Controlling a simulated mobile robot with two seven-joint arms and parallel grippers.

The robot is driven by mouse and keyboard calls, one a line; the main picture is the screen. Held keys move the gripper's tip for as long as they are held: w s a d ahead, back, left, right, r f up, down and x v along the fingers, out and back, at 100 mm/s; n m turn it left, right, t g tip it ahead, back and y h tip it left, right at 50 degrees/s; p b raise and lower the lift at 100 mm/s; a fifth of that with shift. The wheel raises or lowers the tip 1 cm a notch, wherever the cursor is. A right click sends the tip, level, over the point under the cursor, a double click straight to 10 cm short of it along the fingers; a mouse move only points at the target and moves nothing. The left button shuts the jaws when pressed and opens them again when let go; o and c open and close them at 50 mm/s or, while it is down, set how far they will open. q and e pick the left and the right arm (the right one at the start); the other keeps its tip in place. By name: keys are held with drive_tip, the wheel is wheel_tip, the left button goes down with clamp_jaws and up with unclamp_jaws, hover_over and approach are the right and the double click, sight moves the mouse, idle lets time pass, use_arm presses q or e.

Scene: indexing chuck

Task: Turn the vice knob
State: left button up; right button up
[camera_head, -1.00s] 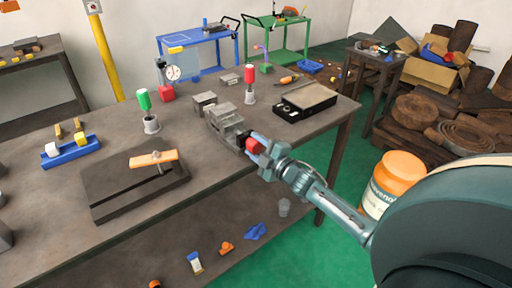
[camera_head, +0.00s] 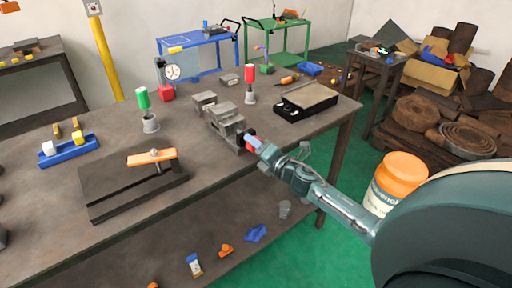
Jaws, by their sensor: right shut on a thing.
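The grey metal vice (camera_head: 226,123) sits near the front edge of the workbench, right of its middle. Its red knob (camera_head: 249,135) faces the front right and is partly hidden by my gripper. My right gripper (camera_head: 256,143) reaches in from the right and is shut on the knob, with its blue fingertips around it. My left gripper does not show.
A black plate with an orange bar (camera_head: 152,158) lies left of the vice. A blue tray (camera_head: 69,151) is farther left. A black box (camera_head: 305,102) sits right. An orange-capped bottle (camera_head: 395,182) is close by.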

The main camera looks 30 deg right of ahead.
drive_tip(key=n, duration=0.8)
drive_tip(key=shift+h+b, duration=0.3)
drive_tip(key=shift+b, duration=0.05)
drive_tip(key=shift+n, duration=0.3)
drive_tip(key=o, duration=1)
drive_tip(key=shift+s, duration=0.1)
drive_tip(key=shift+s+d+r+b, duration=0.1)
drive_tip(key=shift+s+b, duration=0.25)
drive_tip(key=shift+s, duration=1.8)
drive_tip(key=shift+s+d+r+b, duration=0.15)
drive_tip(key=shift+s+b, duration=0.15)
drive_tip(key=shift+s, duration=1.85)
drive_tip(key=shift+s+d+r+b, duration=0.1)
drive_tip(key=shift+s+b, duration=0.25)
drive_tip(key=shift+s, duration=1.8)
drive_tip(key=shift+f, duration=0.1)
